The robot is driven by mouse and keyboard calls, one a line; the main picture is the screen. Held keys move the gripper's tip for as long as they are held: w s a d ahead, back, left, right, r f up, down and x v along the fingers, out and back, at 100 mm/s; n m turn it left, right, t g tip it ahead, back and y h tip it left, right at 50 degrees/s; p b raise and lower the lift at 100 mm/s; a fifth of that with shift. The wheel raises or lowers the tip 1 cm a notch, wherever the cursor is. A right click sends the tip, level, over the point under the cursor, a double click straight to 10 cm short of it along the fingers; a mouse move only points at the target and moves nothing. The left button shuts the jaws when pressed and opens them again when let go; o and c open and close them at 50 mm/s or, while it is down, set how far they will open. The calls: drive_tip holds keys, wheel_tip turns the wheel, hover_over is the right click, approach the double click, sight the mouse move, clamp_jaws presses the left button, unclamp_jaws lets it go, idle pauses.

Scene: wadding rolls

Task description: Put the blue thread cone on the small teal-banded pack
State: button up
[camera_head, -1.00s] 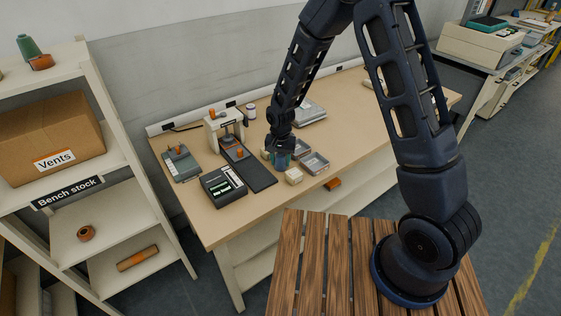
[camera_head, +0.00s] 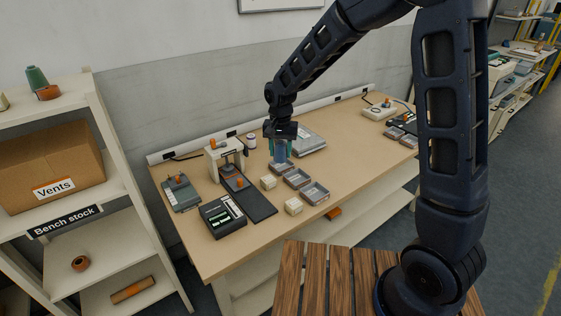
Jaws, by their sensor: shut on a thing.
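My gripper (camera_head: 281,148) is above the workbench, over the back end of a row of grey trays. It is shut on a blue thing, which I take for the blue thread cone (camera_head: 280,153); the fingers partly hide it. It appears held above the nearest tray (camera_head: 282,168), clear of the bench. Two small cream packs stand left of the trays, one further back (camera_head: 268,182) and one nearer the front (camera_head: 293,206). Their bands are too small to make out, so I cannot tell which is teal-banded.
Two more grey trays (camera_head: 297,178) (camera_head: 315,193) stand beside the packs. A dark mat (camera_head: 250,198), a black device (camera_head: 222,216) and a white press-like stand (camera_head: 212,160) are to the left. A flat grey case (camera_head: 309,141) lies behind. The bench's right middle is clear.

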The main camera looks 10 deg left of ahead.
drive_tip(key=shift+w+r, duration=0.15)
drive_tip(key=shift+r, duration=0.25)
drive_tip(key=w+a+r, duration=0.2)
drive_tip(key=w, duration=0.8)
drive_tip(key=w+a+r, duration=0.1)
drive_tip(key=w, duration=0.9)
drive_tip(key=r, duration=0.1)
hover_over(298, 138)
drive_tip(key=w, duration=0.3)
drive_tip(key=f, duration=1.9)
drive_tip(key=shift+w+a, duration=0.2)
drive_tip(key=shift+a, duration=0.05)
drive_tip(key=shift+f, duration=0.15)
drive_tip(key=o, duration=1)
drive_tip(key=shift+o, duration=0.2)
